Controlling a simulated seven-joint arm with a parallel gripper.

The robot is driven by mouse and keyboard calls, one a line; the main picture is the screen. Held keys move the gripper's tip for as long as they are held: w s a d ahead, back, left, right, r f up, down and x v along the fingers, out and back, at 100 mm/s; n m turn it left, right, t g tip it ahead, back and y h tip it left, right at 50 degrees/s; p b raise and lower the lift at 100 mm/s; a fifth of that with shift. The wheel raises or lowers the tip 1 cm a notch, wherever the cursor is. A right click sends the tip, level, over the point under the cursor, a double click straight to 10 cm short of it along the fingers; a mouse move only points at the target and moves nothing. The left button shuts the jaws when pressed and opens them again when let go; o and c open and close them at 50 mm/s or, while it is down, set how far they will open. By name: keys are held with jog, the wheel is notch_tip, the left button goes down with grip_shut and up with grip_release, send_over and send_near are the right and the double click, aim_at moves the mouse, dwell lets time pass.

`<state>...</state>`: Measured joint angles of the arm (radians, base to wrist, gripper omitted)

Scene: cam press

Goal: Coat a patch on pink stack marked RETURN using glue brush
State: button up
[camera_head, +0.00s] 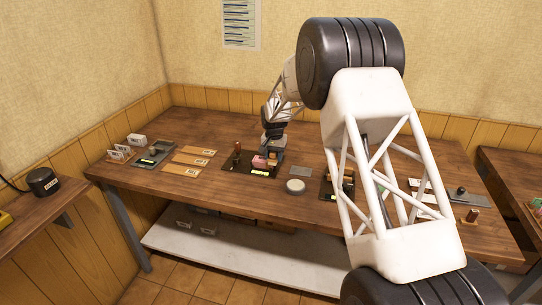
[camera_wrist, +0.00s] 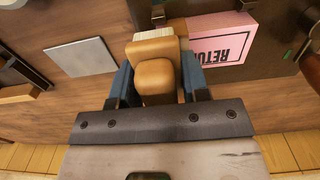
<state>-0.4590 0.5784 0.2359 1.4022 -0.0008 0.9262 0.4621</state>
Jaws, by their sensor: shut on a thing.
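The pink stack (camera_wrist: 222,38) lies at the upper right in the wrist view, its label upside down with "RETU" readable and the rest cut off from sight. It also shows as a small pink block in the head view (camera_head: 259,161) on a dark mat (camera_head: 232,168). My gripper (camera_wrist: 158,82) has its two blue fingers shut on a tan block-like piece, apparently the glue brush (camera_wrist: 155,80), with a pale ridged edge at its far end. My gripper (camera_head: 273,153) is just right of the pink stack. Whether brush and stack touch is unclear.
A grey square plate (camera_wrist: 80,57) lies left of my gripper in the wrist view. In the head view, a round pale-topped tin (camera_head: 295,186) stands in front of the mat. Tan strips (camera_head: 187,160) and a dark tray (camera_head: 155,153) lie to the left.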

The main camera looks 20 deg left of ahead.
jog(key=shift+a, duration=2.05)
notch_tip(320, 180, up, 8)
jog(key=shift+d, duration=0.15)
jog(key=s+d+f, duration=0.2)
jog(key=s+d, duration=0.2)
jog(key=d, duration=0.3)
jog(key=s+d+f, duration=0.2)
jog(key=s+d, duration=0.3)
jog(key=d, duration=0.1)
jog(key=s+d+f, duration=0.2)
jog(key=s+d, duration=0.3)
jog(key=d, duration=0.2)
jog(key=shift+d, duration=0.3)
jog(key=shift+w, duration=0.1)
jog(key=w+a, duration=0.1)
jog(key=w, duration=0.4)
jog(key=w+a+f, duration=0.1)
jog(key=w+a, duration=0.1)
jog(key=w, duration=0.3)
jog(key=w+a, duration=0.2)
jog(key=w, duration=0.3)
jog(key=shift+a+f, duration=0.2)
jog(key=shift+f, duration=0.1)
